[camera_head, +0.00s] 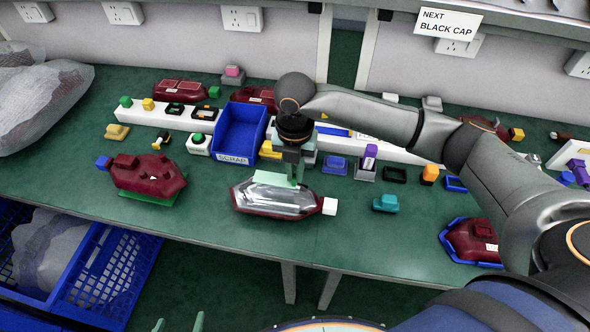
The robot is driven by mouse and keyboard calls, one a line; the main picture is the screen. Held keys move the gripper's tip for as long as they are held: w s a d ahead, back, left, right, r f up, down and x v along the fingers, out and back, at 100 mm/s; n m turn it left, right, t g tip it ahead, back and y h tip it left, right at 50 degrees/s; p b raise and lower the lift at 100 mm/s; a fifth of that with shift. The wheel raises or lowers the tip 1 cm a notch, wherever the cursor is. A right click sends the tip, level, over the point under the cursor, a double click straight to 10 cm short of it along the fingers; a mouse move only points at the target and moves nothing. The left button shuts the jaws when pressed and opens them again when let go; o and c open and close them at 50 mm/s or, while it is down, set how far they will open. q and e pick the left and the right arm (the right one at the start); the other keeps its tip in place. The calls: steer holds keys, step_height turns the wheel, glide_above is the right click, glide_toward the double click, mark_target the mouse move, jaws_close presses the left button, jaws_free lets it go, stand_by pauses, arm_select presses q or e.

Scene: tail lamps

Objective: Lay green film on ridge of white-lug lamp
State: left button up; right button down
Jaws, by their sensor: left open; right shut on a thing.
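The white-lug lamp (262,208) lies on the green table near its front edge. It is dark red with a shiny, clear-looking top, and its white lug (329,206) points right. My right gripper (295,178) reaches down over the lamp's back edge, shut on a pale green film (270,178). The film lies level at the lamp's upper back side; I cannot tell whether it touches the ridge. My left gripper (180,325) is open and empty at the bottom edge of the view, in front of the table, with only its fingertips showing.
A blue-lug lamp (150,176) sits on a green piece to the left. A blue SCRAP bin (239,134) stands behind. Another red lamp in a blue tray (448,248) is at the right. Small coloured parts line the back.

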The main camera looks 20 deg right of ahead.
steer(key=shift+f, duration=0.2)
stand_by(0.4)
steer(key=shift+f+b, duration=0.6)
steer(key=shift+b, duration=0.05)
steer(key=c, duration=0.9)
jaws_free()
steer(key=shift+o, duration=0.2)
step_height(320, 180, up, 13)
steer(key=shift+f+b, duration=0.2)
steer(key=shift+b, duration=0.15)
